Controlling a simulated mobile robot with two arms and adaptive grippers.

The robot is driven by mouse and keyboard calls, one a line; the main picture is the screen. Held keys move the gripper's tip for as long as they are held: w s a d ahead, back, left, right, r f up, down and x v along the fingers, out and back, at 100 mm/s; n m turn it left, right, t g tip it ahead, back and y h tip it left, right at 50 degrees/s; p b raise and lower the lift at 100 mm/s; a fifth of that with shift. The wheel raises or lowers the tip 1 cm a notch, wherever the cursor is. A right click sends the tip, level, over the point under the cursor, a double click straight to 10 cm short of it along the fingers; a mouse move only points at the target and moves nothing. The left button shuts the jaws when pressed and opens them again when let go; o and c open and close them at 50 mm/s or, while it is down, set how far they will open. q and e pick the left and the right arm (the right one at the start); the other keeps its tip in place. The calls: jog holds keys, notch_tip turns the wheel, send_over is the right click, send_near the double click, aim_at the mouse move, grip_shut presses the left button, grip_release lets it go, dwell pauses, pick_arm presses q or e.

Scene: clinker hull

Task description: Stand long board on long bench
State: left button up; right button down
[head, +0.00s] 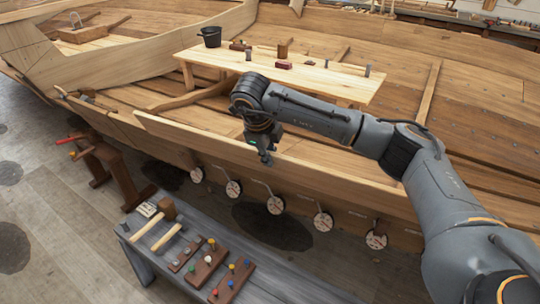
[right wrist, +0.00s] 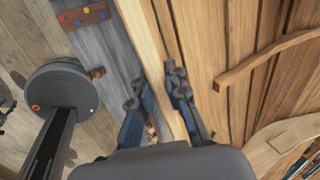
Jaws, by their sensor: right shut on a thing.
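A long pale board (head: 205,140) runs on edge along the near side of the hull, its left end free. My right gripper (head: 266,157) comes down from above onto its upper edge, near the middle. In the right wrist view the fingers (right wrist: 157,88) stand on either side of the board (right wrist: 142,35), shut on it. A long light wooden bench (head: 340,88) stands inside the hull behind my right arm. A long grey bench (head: 285,283) stands outside the hull in front. I cannot tell whether the board touches the hull.
The light bench carries a black bucket (head: 211,36), a red block (head: 284,64) and small pieces. The grey bench holds a mallet (head: 157,216) and racks with coloured knobs (head: 208,263). Several round discs (head: 276,205) line the hull below the board. A brown trestle (head: 110,168) stands at left.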

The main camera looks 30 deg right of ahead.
jog(key=shift+a+r, duration=0.1)
jog(key=shift+r, duration=0.3)
jog(key=s+a+f+b, duration=0.2)
jog(key=s+a+f, duration=0.1)
jog(key=s+a, duration=0.2)
jog(key=shift+a, duration=0.95)
jog(key=shift+f, duration=0.15)
